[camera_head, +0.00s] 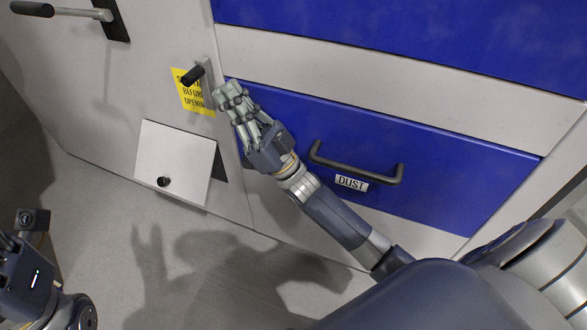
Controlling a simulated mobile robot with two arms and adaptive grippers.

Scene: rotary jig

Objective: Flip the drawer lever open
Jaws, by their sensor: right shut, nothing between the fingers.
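The drawer lever (193,75) is a short black grip on a grey metal bracket, fixed to the light panel just left of the blue drawer (440,165). The drawer has a black bar handle (357,168) and a "DUST" label, and looks closed. My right gripper (231,91) is shut and empty. Its fingertips are just right of and below the lever, by the lower end of the bracket; I cannot tell whether they touch it. My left gripper (12,246) shows only in part at the lower left edge, so its fingers cannot be judged.
A yellow warning sign (198,100) is partly hidden behind the lever. Below it is a light flap (175,163) with a black knob. Another black-gripped lever (60,11) sticks out at the upper left. The grey floor (120,260) in front is clear.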

